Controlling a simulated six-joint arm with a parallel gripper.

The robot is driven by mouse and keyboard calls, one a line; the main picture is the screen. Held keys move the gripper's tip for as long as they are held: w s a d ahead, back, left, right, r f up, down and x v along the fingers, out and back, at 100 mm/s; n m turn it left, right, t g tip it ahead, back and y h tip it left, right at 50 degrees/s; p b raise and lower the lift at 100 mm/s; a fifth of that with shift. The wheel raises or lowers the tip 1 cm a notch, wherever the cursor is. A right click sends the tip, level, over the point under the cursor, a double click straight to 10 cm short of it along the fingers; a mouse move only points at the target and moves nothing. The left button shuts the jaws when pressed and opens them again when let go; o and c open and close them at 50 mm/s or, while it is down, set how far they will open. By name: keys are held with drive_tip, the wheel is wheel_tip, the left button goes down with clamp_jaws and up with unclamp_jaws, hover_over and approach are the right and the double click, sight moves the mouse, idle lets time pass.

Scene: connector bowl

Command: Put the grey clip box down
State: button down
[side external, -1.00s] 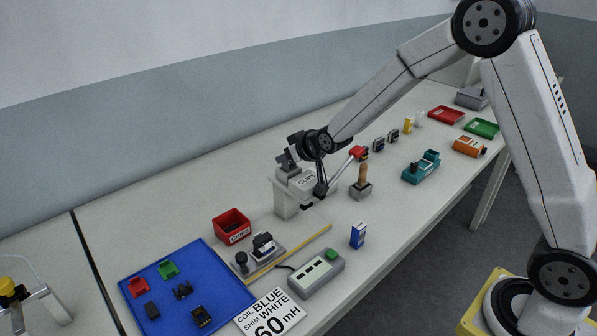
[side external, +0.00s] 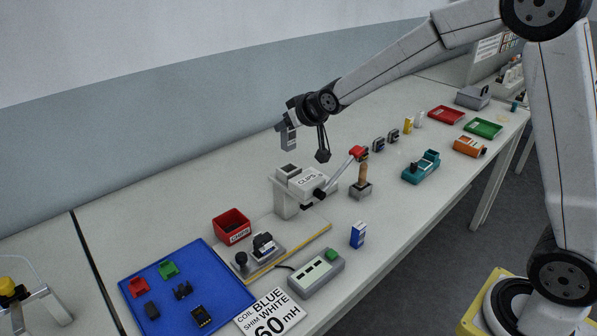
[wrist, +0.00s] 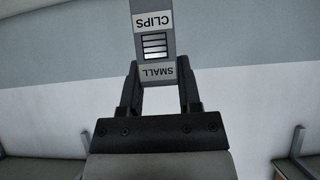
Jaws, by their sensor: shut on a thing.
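The grey clip box (wrist: 154,38) is between my gripper's fingers (wrist: 159,85) in the wrist view. Its white labels read CLIPS and SMALL, upside down, with a barred window between them. In the side view the grey clip box (side external: 289,139) hangs below my gripper (side external: 288,126), clear above the table. My gripper is shut on it. The grey station marked CLIPS (side external: 302,181), with a red-knobbed lever, stands below and slightly right of the held box, apart from it. The box's far side is hidden.
A red bin (side external: 232,230), a board with a black fixture (side external: 264,246) and a blue tray (side external: 215,255) with small parts lie toward the front left. A wooden-handled tool (side external: 362,182) stands right of the station. The table behind and left of the station is clear.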

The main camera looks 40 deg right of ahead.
wheel_tip(320, 180, up, 20)
drive_tip(key=shift+f, duration=0.25)
idle(1.1)
idle(0.5)
drive_tip(key=w+d+f+m+h, duration=0.2)
drive_tip(key=d+f+m+h, duration=0.1)
drive_tip(key=d+f, duration=1.3)
drive_tip(key=s+d+f, duration=0.2)
drive_tip(key=d+f, duration=0.1)
drive_tip(key=f, duration=0.3)
drive_tip(key=s+d+f+m+h, duration=0.1)
drive_tip(key=d+f, duration=0.3)
drive_tip(key=f, duration=0.2)
drive_tip(key=shift+s+d+f+g, duration=0.15)
drive_tip(key=shift+s+f+g, duration=0.2)
drive_tip(key=shift+f+g, duration=0.05)
